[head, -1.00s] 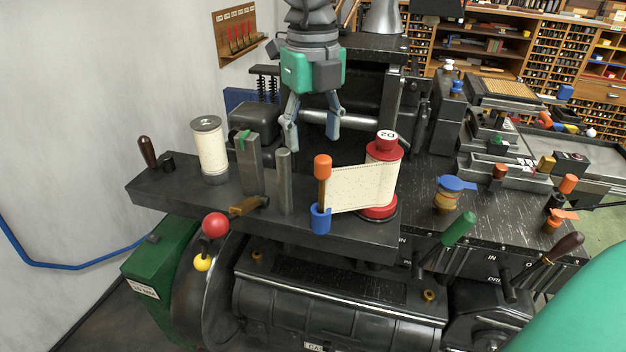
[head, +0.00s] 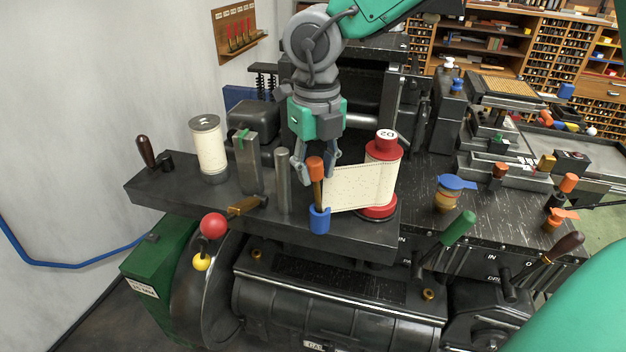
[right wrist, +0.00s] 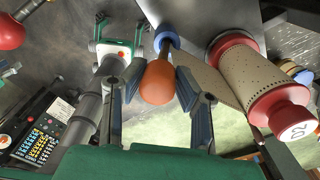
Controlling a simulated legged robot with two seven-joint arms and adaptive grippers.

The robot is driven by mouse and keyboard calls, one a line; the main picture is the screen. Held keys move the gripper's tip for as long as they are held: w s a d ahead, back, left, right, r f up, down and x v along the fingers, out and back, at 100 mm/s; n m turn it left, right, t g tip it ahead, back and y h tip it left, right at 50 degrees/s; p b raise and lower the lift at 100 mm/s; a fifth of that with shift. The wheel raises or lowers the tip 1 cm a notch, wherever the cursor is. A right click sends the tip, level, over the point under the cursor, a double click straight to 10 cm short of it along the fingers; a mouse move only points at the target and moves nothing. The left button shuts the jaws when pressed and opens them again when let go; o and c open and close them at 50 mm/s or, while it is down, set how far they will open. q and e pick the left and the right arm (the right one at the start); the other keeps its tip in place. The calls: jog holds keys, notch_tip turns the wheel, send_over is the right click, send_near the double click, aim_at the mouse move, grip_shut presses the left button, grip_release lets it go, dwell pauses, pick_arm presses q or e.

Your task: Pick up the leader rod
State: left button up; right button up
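The leader rod (head: 317,172) stands upright in a blue holder (head: 319,220) at the front of the dark shelf, its orange knob on top. A perforated paper strip (head: 350,190) runs from it to the red spool (head: 378,208). My right gripper (head: 318,178) is open, pointing down, with its fingers either side of the rod near the knob. In the right wrist view, the orange knob (right wrist: 158,82) shows between the parted fingers of the gripper (right wrist: 159,78); I cannot tell whether either finger touches it.
A grey steel post (head: 283,182) stands close left of the rod. Further left are a steel block (head: 246,165) and a cream paper roll (head: 208,148). A red ball knob (head: 213,225) rises in front of the shelf. The spool stands close on the right.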

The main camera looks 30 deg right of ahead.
jog(key=shift+d+f, duration=0.15)
jog(key=shift+d, duration=0.5)
jog(key=shift+d+f, duration=0.15)
jog(key=shift+d, duration=0.45)
grip_shut()
jog(key=shift+a+r, duration=0.15)
jog(key=shift+a, duration=0.65)
jog(key=r, duration=0.4)
jog(key=shift+w+a, duration=0.15)
jog(key=shift+a, duration=0.05)
notch_tip(320, 180, up, 6)
jog(key=d, duration=0.1)
pick_arm(q)
notch_tip(320, 180, up, 8)
jog(key=p, duration=0.7)
jog(key=shift+d+f, duration=0.25)
jog(key=shift+d, duration=0.2)
pick_arm(e)
notch_tip(320, 180, up, 9)
send_over(318, 158)
jog(key=shift+d, duration=0.2)
